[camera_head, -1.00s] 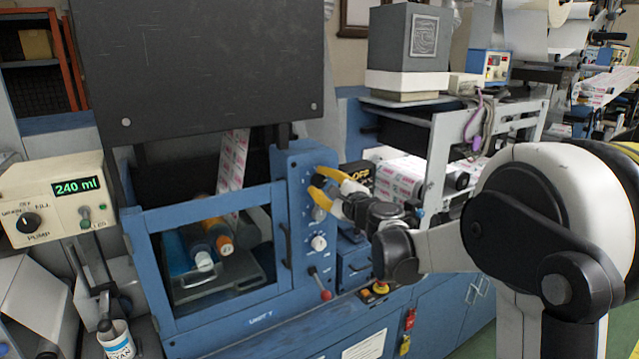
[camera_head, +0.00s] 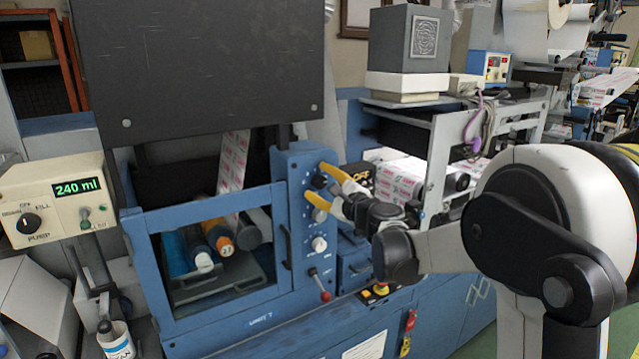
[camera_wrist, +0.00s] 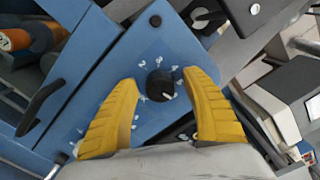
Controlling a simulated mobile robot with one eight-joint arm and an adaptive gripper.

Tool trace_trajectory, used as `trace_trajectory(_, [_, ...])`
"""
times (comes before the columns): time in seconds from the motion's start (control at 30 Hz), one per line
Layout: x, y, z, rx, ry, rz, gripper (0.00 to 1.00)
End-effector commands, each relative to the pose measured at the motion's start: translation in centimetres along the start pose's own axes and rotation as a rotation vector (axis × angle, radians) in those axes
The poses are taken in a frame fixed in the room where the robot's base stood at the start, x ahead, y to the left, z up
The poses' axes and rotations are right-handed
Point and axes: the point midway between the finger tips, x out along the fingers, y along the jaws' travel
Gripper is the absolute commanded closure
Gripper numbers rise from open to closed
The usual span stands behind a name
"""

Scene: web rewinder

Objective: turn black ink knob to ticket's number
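The black ink knob (camera_wrist: 158,84) sits on a blue panel in the wrist view, ringed by small white numbers. Its white mark points to the lower right there; the numbers are too small to read. In the head view the knob (camera_head: 318,181) is at the upper part of the panel. My gripper (camera_head: 315,182) has two yellow fingers, spread apart. In the wrist view the open gripper (camera_wrist: 160,78) has one finger on either side of the knob, with gaps on both sides. I cannot make out a ticket.
White knobs (camera_head: 319,243) and a red-tipped lever (camera_head: 325,296) are lower on the panel. A beige pump box (camera_head: 55,200) with its own black knob reads 240 ml at left. A black handle (camera_wrist: 40,103) is beside the panel in the wrist view.

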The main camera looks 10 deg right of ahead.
Motion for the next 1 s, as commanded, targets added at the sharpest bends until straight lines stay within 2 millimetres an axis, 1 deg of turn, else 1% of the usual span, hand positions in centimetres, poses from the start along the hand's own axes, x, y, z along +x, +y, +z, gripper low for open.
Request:
trace_trajectory(0.17, [-0.2, 0.0, 0.0, -0.001, 0.001, 0.000, 0.43])
trace_trajectory(0.27, [-1.1, 0.0, -0.1, -0.001, 0.002, -0.001, 0.43])
trace_trajectory(0.37, [-2.9, 0.0, -0.1, -0.001, 0.002, -0.001, 0.43])
trace_trajectory(0.6, [-8.3, 0.0, -0.1, 0.000, 0.002, -0.001, 0.43])
trace_trajectory(0.7, [-10.1, -0.1, -0.1, 0.000, 0.002, -0.001, 0.43])
trace_trajectory(0.83, [-11.5, 0.0, 0.0, 0.000, 0.001, 0.000, 0.43])
trace_trajectory(1.0, [-12.0, 0.0, 0.0, 0.000, 0.000, 0.000, 0.43])
